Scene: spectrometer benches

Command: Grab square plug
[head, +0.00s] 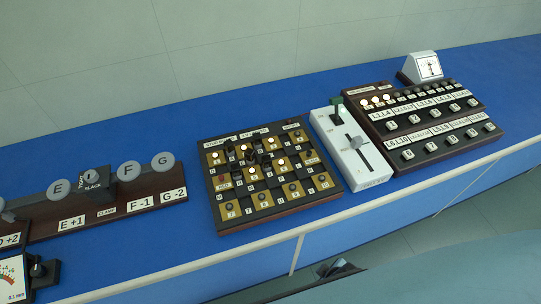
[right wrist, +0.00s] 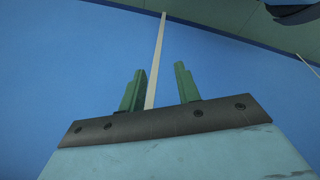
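No object is clearly labelled as the square plug. My left gripper is not in view.
A dark panel with buttons and labels (head: 425,127) and a white meter (head: 422,68) stand at the right. A brown rail with round grey knobs (head: 129,171) is at the left. The blue bench (head: 150,252) is bare between the rail and the board.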

